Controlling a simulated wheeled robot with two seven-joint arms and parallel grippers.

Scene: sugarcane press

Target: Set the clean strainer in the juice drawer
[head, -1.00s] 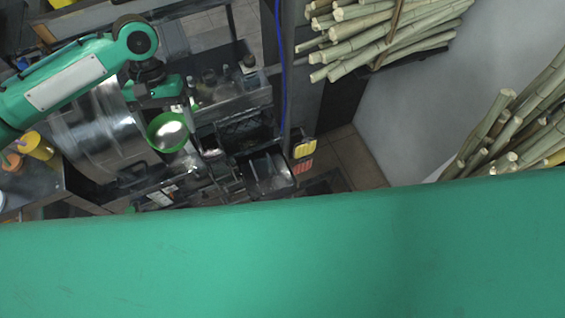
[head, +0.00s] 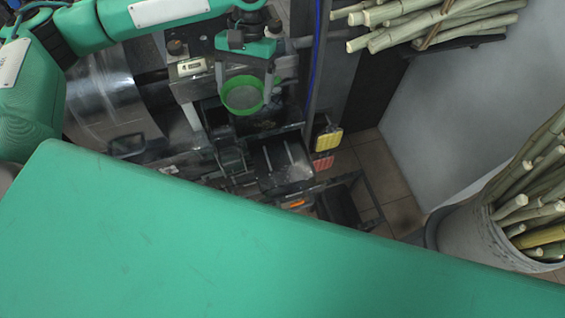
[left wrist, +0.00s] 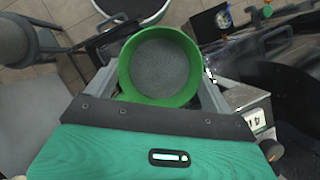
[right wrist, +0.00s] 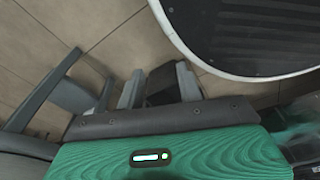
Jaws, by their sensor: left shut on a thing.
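The strainer (head: 242,96) is a round green ring with a grey mesh. My left gripper (head: 244,84) is shut on it, with one finger on each side of the ring. It hangs in the air over the press in the head view. The mesh fills the ring in the left wrist view (left wrist: 160,68), and I see no residue on it. An open dark metal tray (head: 283,162), which looks like the juice drawer, lies below and to the right of the strainer.
Dark press frames and a grey metal drum (head: 105,92) surround the strainer. Yellow (head: 328,140) and red pads are right of the tray. Cane stalks lie on a rack (head: 450,48) and stand in a grey bin (head: 480,235). A round white-rimmed thing (right wrist: 250,35) is near my right gripper.

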